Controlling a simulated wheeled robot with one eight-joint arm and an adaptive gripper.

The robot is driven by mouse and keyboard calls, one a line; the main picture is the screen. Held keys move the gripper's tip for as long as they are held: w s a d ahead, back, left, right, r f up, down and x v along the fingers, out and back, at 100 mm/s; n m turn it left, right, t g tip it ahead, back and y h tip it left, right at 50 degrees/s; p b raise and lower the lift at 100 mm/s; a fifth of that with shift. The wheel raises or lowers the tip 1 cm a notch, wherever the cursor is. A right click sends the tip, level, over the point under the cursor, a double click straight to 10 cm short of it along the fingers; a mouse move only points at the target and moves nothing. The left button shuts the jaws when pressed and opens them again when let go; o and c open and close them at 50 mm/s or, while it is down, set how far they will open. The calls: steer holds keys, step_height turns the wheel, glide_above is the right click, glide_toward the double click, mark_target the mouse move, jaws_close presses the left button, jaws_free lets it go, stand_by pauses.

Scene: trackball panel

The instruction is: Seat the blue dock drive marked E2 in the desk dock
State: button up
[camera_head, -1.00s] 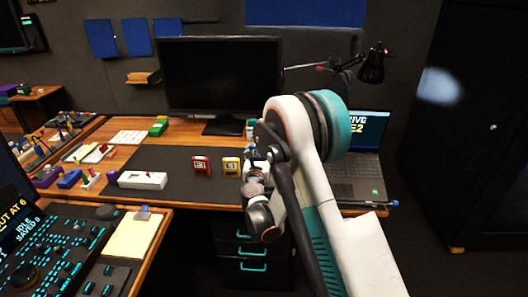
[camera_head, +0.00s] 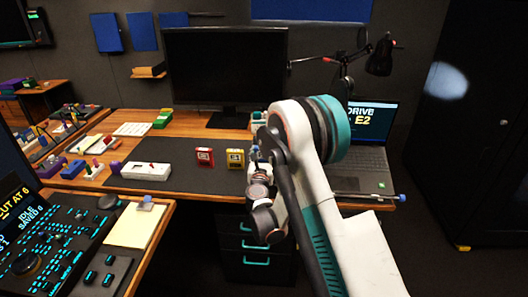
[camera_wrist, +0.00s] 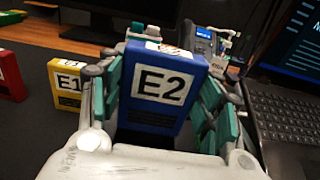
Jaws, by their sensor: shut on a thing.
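The blue drive marked E2 (camera_wrist: 160,88) stands upright between the teal-padded fingers of my gripper (camera_wrist: 163,70) in the wrist view. The fingers are shut on its sides, and its label faces the camera. In the head view my gripper (camera_head: 256,158) is mostly hidden by my own arm, above the right part of the dark desk mat, and only a sliver of blue shows there. A small grey device with a lit screen (camera_wrist: 204,40) stands behind the drive; I cannot tell if it is the desk dock.
A yellow drive marked E1 (camera_wrist: 68,84) and a red drive (camera_head: 205,156) stand left of my gripper. A laptop (camera_head: 358,165) reading "DRIVE E2" is at the right. A monitor (camera_head: 225,65) stands behind.

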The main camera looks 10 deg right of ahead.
steer(key=shift+f, duration=0.4)
steer(key=shift+f, duration=2.25)
stand_by(0.9)
steer(key=o, duration=1.3)
steer(key=shift+r, duration=0.1)
step_height(320, 180, up, 10)
steer(key=shift+f, duration=0.15)
